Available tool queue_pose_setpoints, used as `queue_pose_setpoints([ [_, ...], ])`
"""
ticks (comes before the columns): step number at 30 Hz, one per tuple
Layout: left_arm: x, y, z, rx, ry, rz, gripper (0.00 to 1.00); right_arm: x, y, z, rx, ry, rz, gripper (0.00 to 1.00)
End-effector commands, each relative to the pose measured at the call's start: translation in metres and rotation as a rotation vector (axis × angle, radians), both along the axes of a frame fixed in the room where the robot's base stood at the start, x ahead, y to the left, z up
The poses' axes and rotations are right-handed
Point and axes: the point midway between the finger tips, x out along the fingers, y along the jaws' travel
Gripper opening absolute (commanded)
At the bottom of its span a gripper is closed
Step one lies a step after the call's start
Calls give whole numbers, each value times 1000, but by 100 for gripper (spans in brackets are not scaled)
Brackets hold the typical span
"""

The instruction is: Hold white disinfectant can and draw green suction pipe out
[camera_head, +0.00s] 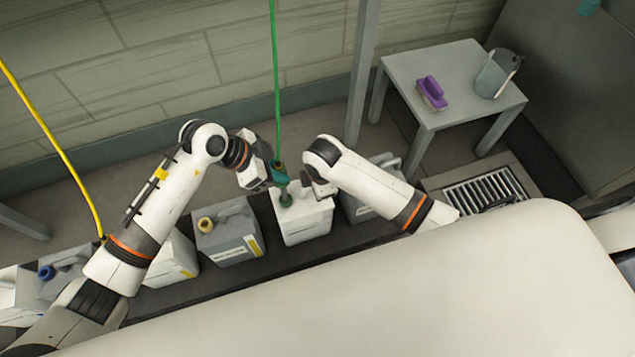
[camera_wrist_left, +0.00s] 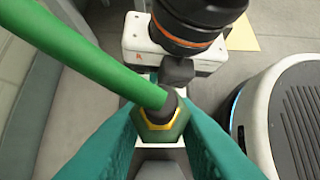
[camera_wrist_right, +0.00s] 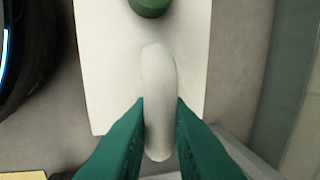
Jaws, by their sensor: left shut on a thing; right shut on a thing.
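The white disinfectant can (camera_head: 306,222) stands upright in the row of cans at the middle of the head view. My right gripper (camera_head: 318,189) is shut on its handle, and the right wrist view shows the white handle (camera_wrist_right: 158,95) between the teal fingers. The green suction pipe (camera_head: 275,80) comes down from above to the can's top. My left gripper (camera_head: 279,178) is shut on the pipe's lower fitting, just above the can. In the left wrist view the pipe (camera_wrist_left: 85,50) leads to the fitting (camera_wrist_left: 160,122) between the fingers. Whether the pipe's lower end is inside the can is hidden.
A yellow pipe (camera_head: 55,145) hangs at the left.

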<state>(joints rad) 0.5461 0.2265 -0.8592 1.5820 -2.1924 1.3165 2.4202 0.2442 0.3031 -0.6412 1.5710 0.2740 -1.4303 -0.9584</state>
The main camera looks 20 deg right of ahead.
Motion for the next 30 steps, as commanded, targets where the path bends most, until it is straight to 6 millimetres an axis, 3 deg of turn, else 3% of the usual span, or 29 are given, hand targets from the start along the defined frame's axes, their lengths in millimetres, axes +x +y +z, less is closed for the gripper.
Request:
queue_pose_setpoints([
  [30,0,0,41,0,-1,-1,0,0,0,0,0,-1,0,0],
])
